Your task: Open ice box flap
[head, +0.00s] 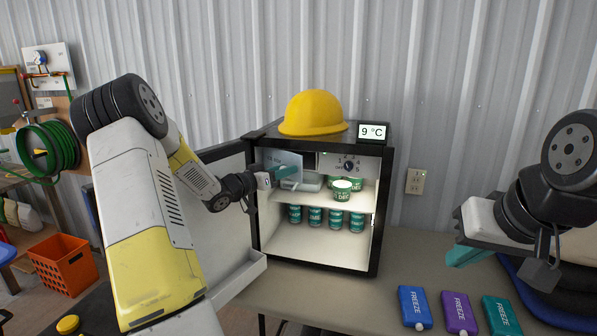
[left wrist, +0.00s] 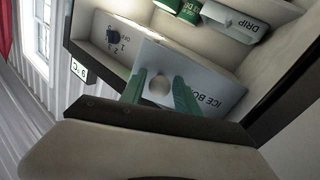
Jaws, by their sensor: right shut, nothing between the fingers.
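The small fridge (head: 372,225) stands on the table with its door (head: 205,215) swung open to the left. The pale ice box flap (head: 290,158) is at its upper left inside and looks upright; the left wrist view shows the flap (left wrist: 205,78) with "ICE BO" lettering and a round knob (left wrist: 160,88). My left gripper (head: 284,171) reaches in front of the flap. In the left wrist view, the left gripper (left wrist: 160,92) has its teal fingers apart, one either side of the knob, with gaps visible. My right gripper (head: 465,255) is shut and empty, right of the fridge.
A yellow hard hat (head: 314,112) and a 9 °C display (head: 371,132) are on top. Blue (head: 414,307), purple (head: 458,312) and teal (head: 500,315) freeze packs lie at front right.

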